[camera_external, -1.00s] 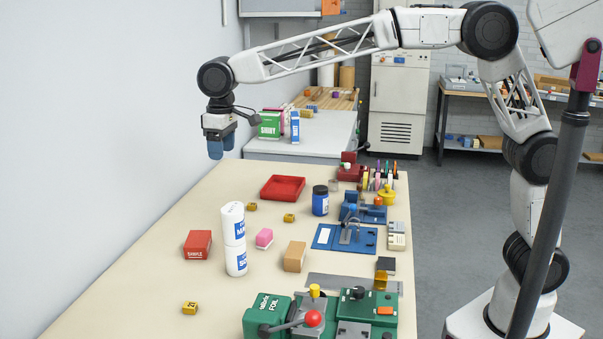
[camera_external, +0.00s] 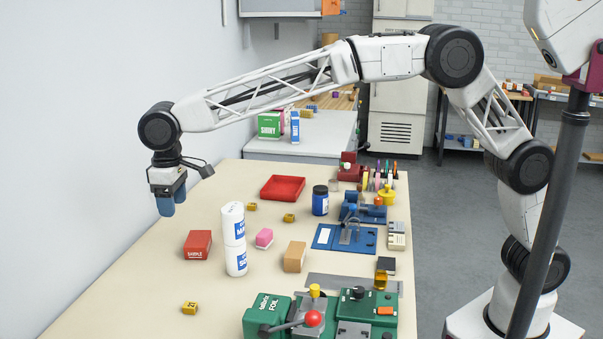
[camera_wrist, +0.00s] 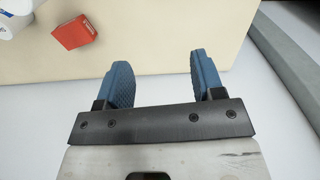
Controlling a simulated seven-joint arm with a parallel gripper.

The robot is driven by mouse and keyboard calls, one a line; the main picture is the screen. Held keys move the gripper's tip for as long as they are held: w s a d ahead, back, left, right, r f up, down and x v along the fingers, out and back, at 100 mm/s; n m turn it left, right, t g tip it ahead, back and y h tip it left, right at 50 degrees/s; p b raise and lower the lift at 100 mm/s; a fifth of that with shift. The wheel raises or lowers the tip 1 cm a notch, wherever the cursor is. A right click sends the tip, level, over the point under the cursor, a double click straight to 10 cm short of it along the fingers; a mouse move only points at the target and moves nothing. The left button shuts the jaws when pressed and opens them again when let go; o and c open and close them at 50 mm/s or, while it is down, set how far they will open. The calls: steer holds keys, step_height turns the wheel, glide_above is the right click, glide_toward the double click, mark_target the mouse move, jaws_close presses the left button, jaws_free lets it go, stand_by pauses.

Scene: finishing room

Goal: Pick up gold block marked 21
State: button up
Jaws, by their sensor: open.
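Three small gold blocks lie on the cream table in the external view. One (camera_external: 190,308) is near the front left, with a dark marking that looks like 21 but is too small to read surely. The other two, a left one (camera_external: 252,206) and a right one (camera_external: 289,218), lie behind the white cylinders, with markings I cannot read. My gripper (camera_external: 171,203) hangs above the table's left side, fingers down, open and empty. Its blue fingers stand apart in the wrist view (camera_wrist: 160,75). No gold block shows in the wrist view.
A red box (camera_external: 197,245) and two stacked white cylinders (camera_external: 234,240) stand between the front gold block and the back pair. A pink block (camera_external: 264,238), tan block (camera_external: 295,257), red tray (camera_external: 283,188) and green foil machine (camera_external: 268,314) are also on the table. A wall borders the left.

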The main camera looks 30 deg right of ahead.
glide_above(190, 305)
steer(key=f, duration=2.1)
steer(key=shift+w+a+f, duration=0.15)
steer(key=shift+w+f, duration=0.1)
steer(key=shift+f, duration=0.1)
steer(key=shift+f, duration=1.2)
steer(key=shift+f, duration=0.1)
steer(key=shift+s+f, duration=0.15)
steer(key=shift+f, duration=2.35)
steer(key=c, duration=1.1)
